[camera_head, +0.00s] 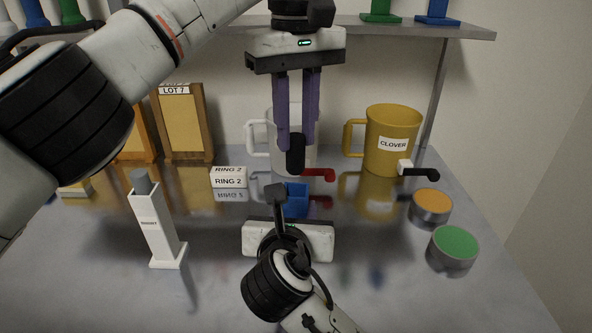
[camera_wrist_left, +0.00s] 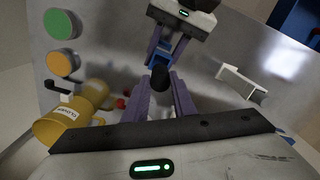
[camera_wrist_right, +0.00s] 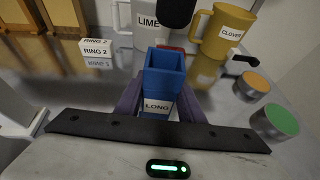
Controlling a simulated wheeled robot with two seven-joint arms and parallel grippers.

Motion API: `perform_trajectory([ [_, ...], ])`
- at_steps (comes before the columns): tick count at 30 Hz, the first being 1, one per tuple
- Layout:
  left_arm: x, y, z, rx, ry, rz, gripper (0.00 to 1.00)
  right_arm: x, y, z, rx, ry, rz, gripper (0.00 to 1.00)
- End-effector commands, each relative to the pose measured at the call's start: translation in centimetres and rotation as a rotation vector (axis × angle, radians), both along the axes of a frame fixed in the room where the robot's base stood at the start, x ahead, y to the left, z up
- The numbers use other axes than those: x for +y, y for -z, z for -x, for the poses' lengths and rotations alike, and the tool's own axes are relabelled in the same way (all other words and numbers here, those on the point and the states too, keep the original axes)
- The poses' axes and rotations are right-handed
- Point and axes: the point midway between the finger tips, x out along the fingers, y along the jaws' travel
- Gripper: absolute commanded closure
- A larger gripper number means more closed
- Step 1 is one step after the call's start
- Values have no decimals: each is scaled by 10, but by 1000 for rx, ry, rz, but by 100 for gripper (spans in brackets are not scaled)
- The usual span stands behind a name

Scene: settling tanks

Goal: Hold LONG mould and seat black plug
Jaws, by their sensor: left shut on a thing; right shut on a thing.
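My left gripper (camera_head: 296,145) points down and is shut on the black plug (camera_head: 296,155), a dark rounded piece between its purple fingertips. The blue LONG mould (camera_head: 297,200) stands upright below it with its square open top showing. My right gripper (camera_wrist_right: 160,102) is shut on this mould, one finger on each side, and its label faces the right wrist camera. In the right wrist view the plug (camera_wrist_right: 175,12) hangs above and beyond the mould's mouth, apart from it. The left wrist view also shows the plug (camera_wrist_left: 160,78) and the blue mould (camera_wrist_left: 159,54).
A white tower (camera_head: 155,225) with a grey top stands at the left. A pale LIME mug (camera_wrist_right: 146,22) and yellow CLOVER mug (camera_head: 393,140) stand behind the mould. Orange (camera_head: 432,202) and green (camera_head: 454,245) discs sit at the right.

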Motion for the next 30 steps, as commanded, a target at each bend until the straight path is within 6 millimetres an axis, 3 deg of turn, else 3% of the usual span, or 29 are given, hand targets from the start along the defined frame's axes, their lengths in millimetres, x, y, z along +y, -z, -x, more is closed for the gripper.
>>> perform_trajectory([
  [15, 0, 64, 0, 2, 0, 0, 98, 0, -1, 0, -1, 0, 0, 96],
  [28, 0, 71, 1, 3, 1, 1, 98, 0, 0, 0, -1, 0, 0, 96],
  [29, 0, 70, 0, 2, 1, 1, 73, 0, -1, 0, -1, 0, 0, 96],
  [30, 0, 70, 0, 2, 0, 1, 66, 0, -1, 0, -1, 0, 0, 96],
])
